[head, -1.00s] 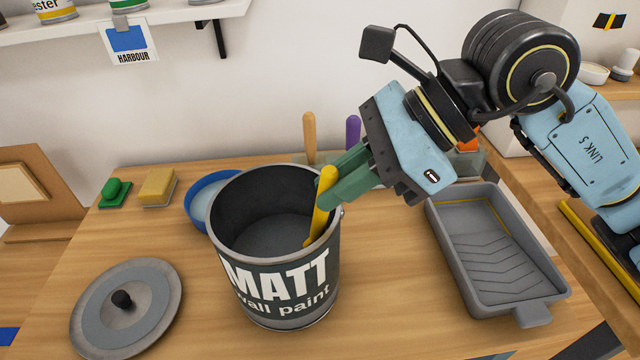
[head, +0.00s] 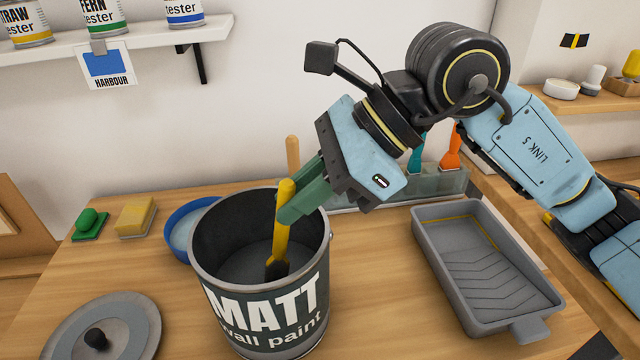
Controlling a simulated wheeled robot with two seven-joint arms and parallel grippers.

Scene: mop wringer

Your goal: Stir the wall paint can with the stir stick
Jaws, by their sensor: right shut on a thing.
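The wall paint can (head: 272,312), dark with white MATT lettering, stands open on the bench, with dark grey paint inside. The stir stick (head: 282,222) has a yellow handle and a dark lower end. It stands nearly upright inside the can, its lower end at the paint; whether it dips in is hard to tell. My right gripper (head: 291,203) has green fingers shut on the stick's upper handle, at the can's right rim. My left gripper is not in view.
The can's lid (head: 130,318) lies at front left. A blue bowl (head: 184,228), a sponge (head: 137,216) and a green scrubber (head: 89,223) sit behind left. A grey roller tray (head: 480,262) lies right. A rack of tools (head: 440,184) stands behind.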

